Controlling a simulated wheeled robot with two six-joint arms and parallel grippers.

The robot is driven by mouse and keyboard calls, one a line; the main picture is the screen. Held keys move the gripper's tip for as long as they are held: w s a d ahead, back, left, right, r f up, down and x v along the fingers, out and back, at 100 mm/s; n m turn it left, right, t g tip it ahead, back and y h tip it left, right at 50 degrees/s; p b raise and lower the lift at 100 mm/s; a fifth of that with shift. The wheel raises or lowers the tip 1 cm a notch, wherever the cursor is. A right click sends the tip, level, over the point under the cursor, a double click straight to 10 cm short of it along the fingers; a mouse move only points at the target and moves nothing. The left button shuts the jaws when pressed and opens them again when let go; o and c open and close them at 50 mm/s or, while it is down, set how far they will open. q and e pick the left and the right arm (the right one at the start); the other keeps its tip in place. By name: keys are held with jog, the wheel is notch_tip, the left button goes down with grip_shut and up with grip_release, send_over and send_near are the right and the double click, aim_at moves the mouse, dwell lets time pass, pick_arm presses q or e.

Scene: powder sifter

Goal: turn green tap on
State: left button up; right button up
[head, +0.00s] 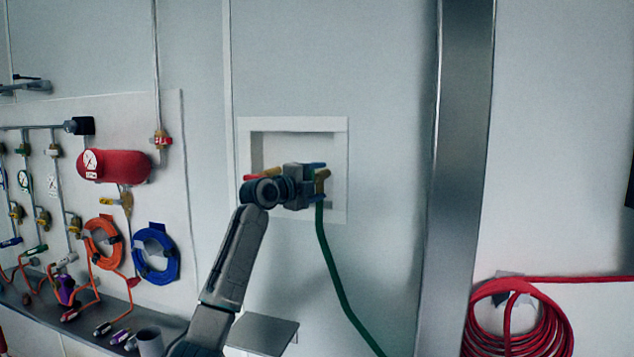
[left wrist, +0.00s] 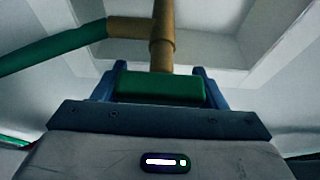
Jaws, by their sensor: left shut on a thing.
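The green tap's handle (left wrist: 160,89) is a flat green bar between the two blue fingers of my left gripper (left wrist: 161,84) in the left wrist view. The gripper is shut on it. The brass tap body (left wrist: 163,45) rises behind the handle, with a green hose (left wrist: 55,50) joined to its side outlet. In the head view my left gripper (head: 318,182) is at the recessed wall box, and it hides the green handle. My right gripper is out of view.
The white box frame (head: 340,145) surrounds the taps. A red handle (head: 250,177) shows left of my wrist. A steel post (head: 455,180) and a coiled red hose (head: 515,325) are at right. A panel with a red tank (head: 125,166) and hoses is at left.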

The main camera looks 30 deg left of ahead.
pick_arm(q)
jog(key=shift+f, duration=0.15)
jog(key=o, duration=1)
jog(key=s+b, duration=0.2)
jog(key=s, duration=0.1)
jog(key=s+a+b, duration=0.1)
jog(key=s+b, duration=0.1)
jog(key=s, duration=0.2)
jog(key=s+b, duration=0.2)
jog(key=s, duration=0.1)
jog(key=shift+s+a, duration=0.3)
jog(key=shift+s, duration=0.05)
